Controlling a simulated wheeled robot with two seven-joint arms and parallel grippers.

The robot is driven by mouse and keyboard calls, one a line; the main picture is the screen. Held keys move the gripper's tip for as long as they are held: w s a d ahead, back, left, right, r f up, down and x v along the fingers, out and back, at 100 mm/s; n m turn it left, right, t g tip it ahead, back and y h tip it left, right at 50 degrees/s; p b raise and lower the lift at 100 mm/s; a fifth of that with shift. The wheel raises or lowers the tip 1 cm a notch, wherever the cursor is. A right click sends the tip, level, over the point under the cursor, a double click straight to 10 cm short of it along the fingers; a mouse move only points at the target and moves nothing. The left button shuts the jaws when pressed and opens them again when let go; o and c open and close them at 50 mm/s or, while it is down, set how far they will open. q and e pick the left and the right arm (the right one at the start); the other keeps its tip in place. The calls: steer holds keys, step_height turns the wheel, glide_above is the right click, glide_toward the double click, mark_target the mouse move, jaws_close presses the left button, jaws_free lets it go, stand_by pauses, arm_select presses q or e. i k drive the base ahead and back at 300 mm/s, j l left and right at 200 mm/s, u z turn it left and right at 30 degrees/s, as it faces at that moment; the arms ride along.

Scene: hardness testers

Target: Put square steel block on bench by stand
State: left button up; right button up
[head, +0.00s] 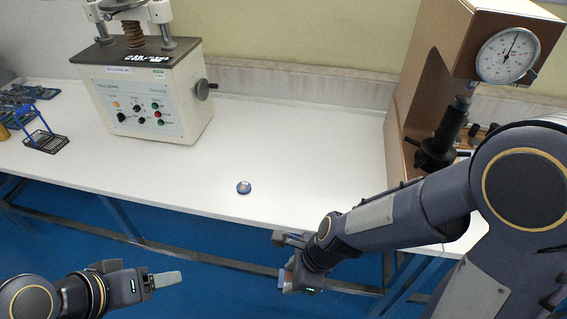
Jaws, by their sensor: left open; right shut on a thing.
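My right gripper (286,262) is in front of the bench's front edge, with its arm coming in from the right. It is shut on a small grey-blue thing (283,279), mostly hidden by the fingers, which I take to be the square steel block. My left gripper (165,279) is open and empty at the lower left, in front of the bench and over the blue floor. The white bench (300,150) runs across the view. A blue wire stand (42,138) is on its left part, apart from both grippers.
A small round blue piece with a greyish top (244,187) lies mid-bench. A cream tester (150,100) with knobs stands at the back left. A brown tester with a dial gauge (508,55) stands at the right. The bench between the testers is mostly clear.

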mark_target(303, 193)
steer(key=i, duration=0.85)
